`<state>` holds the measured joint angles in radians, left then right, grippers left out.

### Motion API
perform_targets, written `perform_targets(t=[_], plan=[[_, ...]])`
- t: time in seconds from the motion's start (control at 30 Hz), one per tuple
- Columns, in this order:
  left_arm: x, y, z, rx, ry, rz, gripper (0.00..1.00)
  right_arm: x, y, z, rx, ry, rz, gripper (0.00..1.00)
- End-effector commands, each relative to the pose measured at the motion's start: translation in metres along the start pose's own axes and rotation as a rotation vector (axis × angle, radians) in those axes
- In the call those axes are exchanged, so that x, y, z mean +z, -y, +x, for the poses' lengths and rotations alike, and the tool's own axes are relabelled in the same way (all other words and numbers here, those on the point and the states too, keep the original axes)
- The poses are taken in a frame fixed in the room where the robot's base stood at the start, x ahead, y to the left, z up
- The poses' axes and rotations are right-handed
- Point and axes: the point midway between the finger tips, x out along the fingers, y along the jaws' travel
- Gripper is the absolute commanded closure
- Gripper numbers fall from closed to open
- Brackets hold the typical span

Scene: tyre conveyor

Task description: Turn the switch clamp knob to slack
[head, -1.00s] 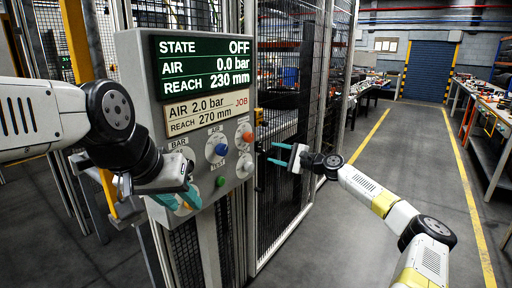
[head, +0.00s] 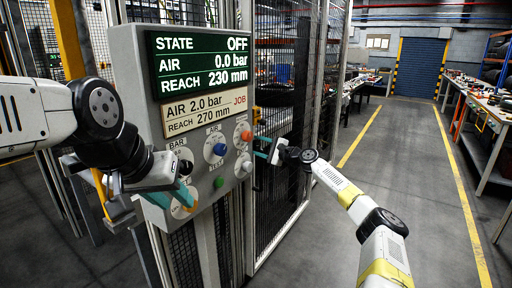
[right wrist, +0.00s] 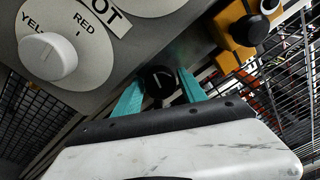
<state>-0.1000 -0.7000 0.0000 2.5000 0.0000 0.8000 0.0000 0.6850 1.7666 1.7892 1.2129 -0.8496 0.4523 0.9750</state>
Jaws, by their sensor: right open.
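A round black knob (right wrist: 158,80) with a pale line on its face shows between my right gripper's fingers in the right wrist view; I cannot tell whether they touch it, nor whether it is the switch clamp knob. A second black knob sits on a yellow block (right wrist: 238,35) at upper right, clear of the fingers. My right gripper (head: 262,147) is open beside the right edge of the grey control panel (head: 128,95). My left gripper (head: 172,198) is at the panel's lower left, teal fingers by an orange part (head: 187,207); its grip is unclear. Slack marks are not readable.
The panel's screen (head: 203,62) reads STATE OFF, AIR 0.0 bar, REACH 230 mm. The job card (head: 206,110) says AIR 2.0 bar, REACH 270 mm. A white selector (right wrist: 47,56) is near my right gripper. Mesh fencing (head: 285,200) stands behind; the right floor is open.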

Motion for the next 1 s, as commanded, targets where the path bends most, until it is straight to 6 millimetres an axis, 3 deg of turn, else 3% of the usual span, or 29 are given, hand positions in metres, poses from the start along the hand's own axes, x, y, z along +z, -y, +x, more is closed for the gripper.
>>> perform_targets(t=[0.13, 0.4, 0.67, 1.0], plan=[[0.0000, 0.0000, 0.0000, 0.000, 0.000, 0.000, 0.64, -0.0001, 0.0000, -0.0003, 0.000, 0.000, 0.000, 0.51], [0.0000, 0.0000, 0.0000, 0.000, 0.000, 0.000, 0.64, -0.0001, -0.0001, -0.0004, 0.000, 0.000, 0.000, 1.00], [0.0000, 0.0000, 0.0000, 0.000, 0.000, 0.000, 0.64, -0.0005, -0.0002, -0.0007, -0.001, 0.000, -0.035, 1.00], [0.0000, 0.0000, 0.0000, 0.000, 0.000, 0.000, 0.64, -0.0008, -0.0006, -0.0007, -0.014, 0.008, -0.242, 1.00]])
